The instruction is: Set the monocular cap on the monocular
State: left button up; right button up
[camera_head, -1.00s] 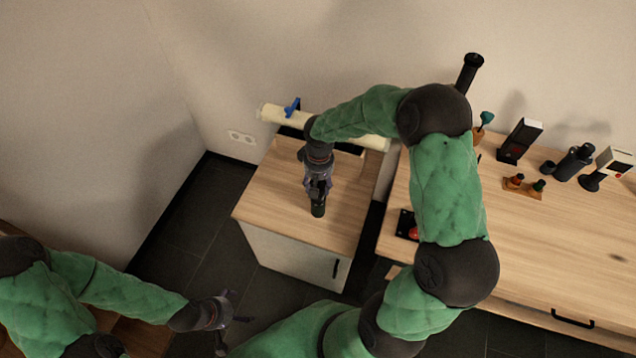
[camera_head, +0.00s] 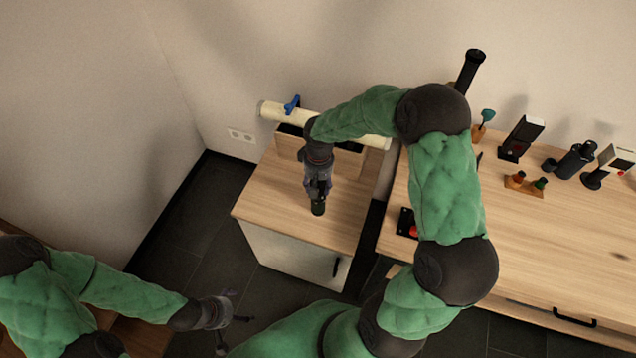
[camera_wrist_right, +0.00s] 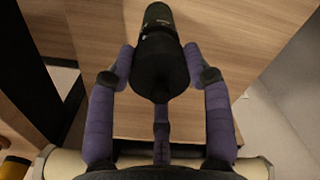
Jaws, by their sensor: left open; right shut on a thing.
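A dark green and black cylinder (camera_wrist_right: 160,60), which looks like the monocular, is between the purple fingers of my right gripper (camera_wrist_right: 163,75). The gripper is shut on it. Its wide black end faces the wrist camera and its green end points away. In the head view my right gripper (camera_head: 318,188) points down over the low cabinet, with the cylinder's dark end (camera_head: 318,208) below it. I cannot tell whether it touches the top. I cannot make out the cap for certain. My left gripper (camera_head: 232,322) is open and empty at the lower left, away from the cabinet.
The low cabinet (camera_head: 270,205) has bare wood around the gripper. A cream roll (camera_head: 275,113) with a blue clip (camera_head: 291,105) lies along its back. The workbench (camera_head: 570,245) at right carries a black double-cylinder object (camera_head: 572,160) and a small wooden stand (camera_head: 522,183).

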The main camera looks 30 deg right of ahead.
jog(key=shift+f+b, duration=0.35)
jog(key=shift+f, duration=0.2)
jog(key=o, duration=0.5)
jog(key=shift+r, duration=0.1)
jog(key=shift+r+p, duration=4.1)
jog(key=shift+r, duration=1.35)
jog(key=shift+f, duration=0.1)
jog(key=s+a+f+y, duration=0.3)
jog(key=s+a+f, duration=0.2)
jog(key=a+f, duration=0.65)
jog(key=shift+m+y, duration=0.4)
jog(key=shift+m, duration=0.2)
jog(key=s+a+f, duration=0.2)
jog(key=s, duration=0.2)
jog(key=s+a+f, duration=0.2)
jog(key=s+f, duration=0.1)
jog(key=s, duration=0.1)
jog(key=s+a+f, duration=0.2)
jog(key=s+f, duration=0.1)
jog(key=s, duration=0.1)
jog(key=shift+a, duration=0.3)
